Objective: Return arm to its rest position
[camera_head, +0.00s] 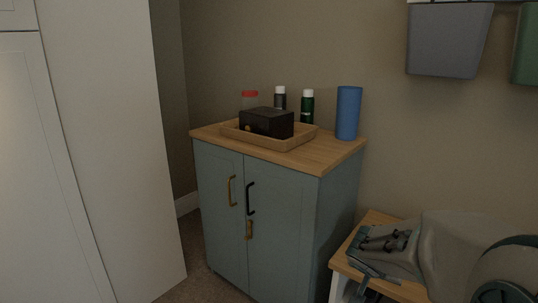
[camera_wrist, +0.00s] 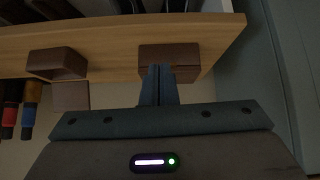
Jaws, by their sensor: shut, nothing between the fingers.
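My gripper (camera_wrist: 158,84) shows in the wrist view with its two dark fingers together and nothing between them. Its fingertips appear close to a brown block-like piece (camera_wrist: 170,53) at a wooden edge; whether they touch is unclear. In the head view my grey arm reaches in from the lower right, over a low wooden-topped unit (camera_head: 372,217). The fingertips are hard to make out there.
A blue-grey cabinet (camera_head: 280,215) stands left of my arm. On its top are a blue cylinder (camera_head: 348,112) and a wooden tray (camera_head: 285,144) with a black box (camera_head: 266,122) and several bottles. A grey bin (camera_head: 449,40) hangs on the wall above.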

